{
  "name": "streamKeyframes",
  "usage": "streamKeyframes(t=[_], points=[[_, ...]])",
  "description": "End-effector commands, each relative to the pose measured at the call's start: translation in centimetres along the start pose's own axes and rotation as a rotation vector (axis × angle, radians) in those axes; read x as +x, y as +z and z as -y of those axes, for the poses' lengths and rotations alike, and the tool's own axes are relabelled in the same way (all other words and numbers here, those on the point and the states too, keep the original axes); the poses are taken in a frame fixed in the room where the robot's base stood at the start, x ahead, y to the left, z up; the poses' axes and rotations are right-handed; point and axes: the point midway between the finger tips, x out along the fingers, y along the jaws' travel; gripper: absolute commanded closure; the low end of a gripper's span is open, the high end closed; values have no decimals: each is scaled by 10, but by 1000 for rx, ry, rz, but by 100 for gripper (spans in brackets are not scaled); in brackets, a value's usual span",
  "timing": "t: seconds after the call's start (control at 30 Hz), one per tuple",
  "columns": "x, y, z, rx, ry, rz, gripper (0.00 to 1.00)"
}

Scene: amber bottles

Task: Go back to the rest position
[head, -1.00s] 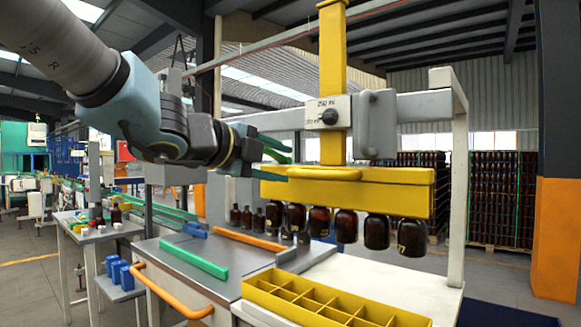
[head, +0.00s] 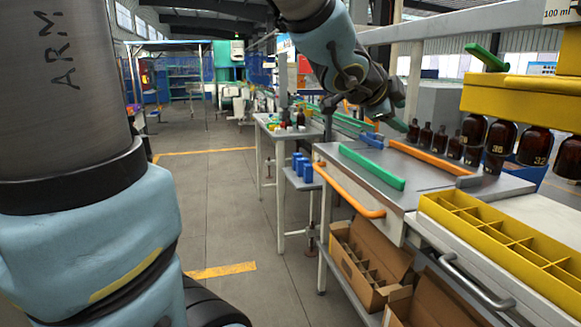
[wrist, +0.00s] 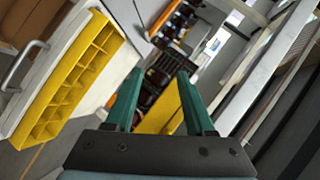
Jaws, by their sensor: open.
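My gripper shows in the wrist view (wrist: 160,92) with two green fingers spread apart and nothing between them. The gripper is above the far part of the grey bench top (head: 340,165), left of the row of bottles. The yellow picking head (head: 520,100) is to its right, with several amber bottles (head: 533,146) hanging under it. The gripper is apart from both.
An empty yellow divided crate (head: 490,240) stands on the bench's near right. Cardboard boxes (head: 365,265) sit below. Orange (head: 430,158) and green (head: 371,167) rails cross the bench top. Small amber bottles (head: 426,136) stand behind. The floor (head: 215,190) to the left is open.

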Motion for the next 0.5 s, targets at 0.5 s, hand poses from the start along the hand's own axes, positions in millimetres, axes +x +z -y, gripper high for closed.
streamKeyframes(t=[0.5], points=[[-100, 266, -187, -1296, 126, 980, 45]])
